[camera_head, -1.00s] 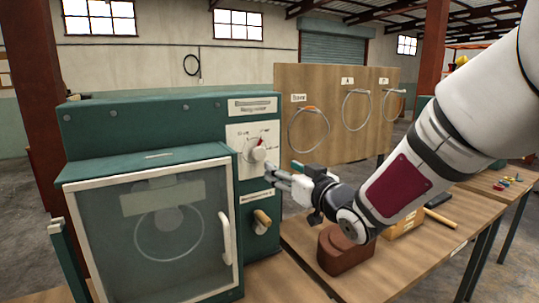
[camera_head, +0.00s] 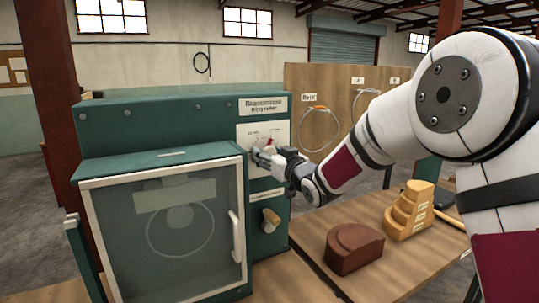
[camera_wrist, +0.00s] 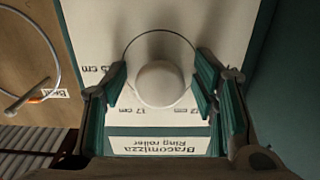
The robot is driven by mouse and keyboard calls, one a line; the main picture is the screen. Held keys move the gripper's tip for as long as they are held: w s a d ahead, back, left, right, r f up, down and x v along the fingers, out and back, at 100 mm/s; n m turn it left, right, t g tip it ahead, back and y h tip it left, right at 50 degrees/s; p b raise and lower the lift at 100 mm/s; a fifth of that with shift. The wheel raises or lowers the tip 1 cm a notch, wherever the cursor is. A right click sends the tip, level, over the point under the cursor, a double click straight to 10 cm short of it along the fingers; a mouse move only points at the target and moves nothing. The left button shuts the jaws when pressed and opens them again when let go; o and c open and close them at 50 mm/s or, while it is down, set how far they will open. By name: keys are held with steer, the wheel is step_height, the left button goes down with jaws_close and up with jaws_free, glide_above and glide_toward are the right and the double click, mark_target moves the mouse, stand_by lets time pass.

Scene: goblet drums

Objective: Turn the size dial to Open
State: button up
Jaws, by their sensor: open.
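The size dial is a round white knob (camera_wrist: 160,84) on a white scale panel (camera_head: 250,133) of the green machine (camera_head: 125,122). In the wrist view the panel appears upside down, with cm marks partly legible around the knob. My gripper (camera_wrist: 161,90) is open, one green-padded finger on each side of the knob. A gap shows between the knob and each pad; I cannot tell the depth. In the head view my gripper (camera_head: 260,155) is at the panel and covers most of the dial. A bit of red shows just above it. The Open mark is not legible.
A glass door with a white handle (camera_head: 236,237) fronts the machine. A wooden-gripped lever (camera_head: 270,220) sticks out below the dial. A brown block (camera_head: 352,250) and a stepped yellow block (camera_head: 410,212) stand on the bench. A ring board (camera_head: 310,85) is behind.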

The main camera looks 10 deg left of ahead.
steer(key=c, duration=1.2)
